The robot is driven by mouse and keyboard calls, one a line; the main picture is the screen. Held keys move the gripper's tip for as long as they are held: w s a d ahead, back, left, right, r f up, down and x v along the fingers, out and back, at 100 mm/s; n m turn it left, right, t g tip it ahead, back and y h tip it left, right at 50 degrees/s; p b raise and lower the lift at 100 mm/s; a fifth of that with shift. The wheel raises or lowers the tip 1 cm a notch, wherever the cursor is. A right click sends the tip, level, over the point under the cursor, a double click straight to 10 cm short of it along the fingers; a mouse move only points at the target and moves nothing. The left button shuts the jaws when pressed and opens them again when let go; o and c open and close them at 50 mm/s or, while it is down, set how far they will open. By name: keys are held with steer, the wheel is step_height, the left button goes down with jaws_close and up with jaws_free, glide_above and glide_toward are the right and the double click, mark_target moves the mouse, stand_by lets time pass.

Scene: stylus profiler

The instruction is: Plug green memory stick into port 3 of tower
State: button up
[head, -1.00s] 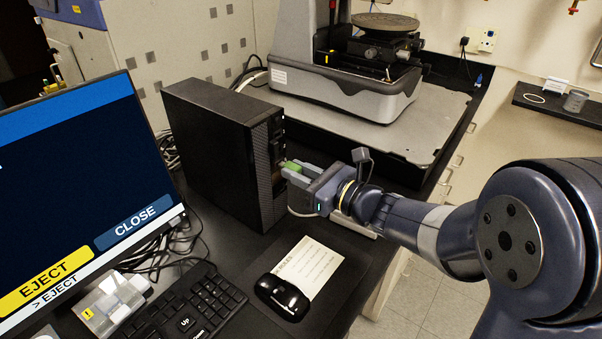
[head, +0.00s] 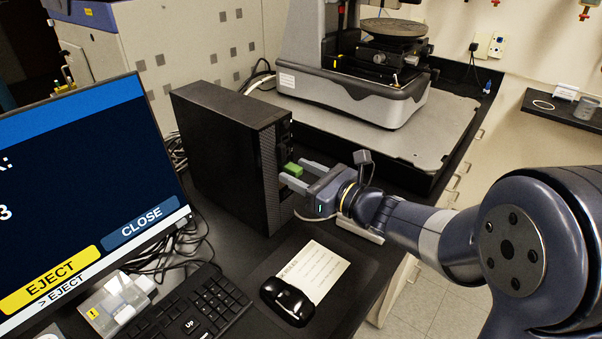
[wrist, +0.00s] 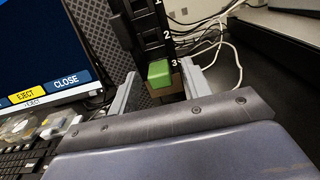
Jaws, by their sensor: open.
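The green memory stick (head: 293,169) sticks out of the front of the black tower (head: 225,150). In the wrist view the green stick (wrist: 160,73) sits level with the label 3 on the port strip (wrist: 150,35); labels 1 and 2 show above it. My gripper (head: 303,174) is open, with one finger on each side of the stick and a visible gap to it. In the wrist view a brownish part shows below the green body. The stick's plug end is hidden.
The monitor (head: 85,190) shows EJECT and CLOSE buttons. The keyboard (head: 190,310), black mouse (head: 287,300) and paper note (head: 315,272) lie in front of the tower. The profiler (head: 350,85) stands behind. Cables run behind the tower.

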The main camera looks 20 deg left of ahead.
steer(key=shift+d, duration=0.15)
steer(key=shift+c, duration=0.4)
steer(key=shift+s+d, duration=0.15)
steer(key=shift+d, duration=0.15)
steer(key=v, duration=0.6)
steer(key=shift+d, duration=0.1)
steer(key=b+v, duration=0.1)
steer(key=v, duration=0.9)
steer(key=shift+d, duration=0.35)
steer(key=shift+s, duration=0.15)
glide_toward(300, 173)
steer(key=x, duration=0.5)
steer(key=shift+p, duration=0.35)
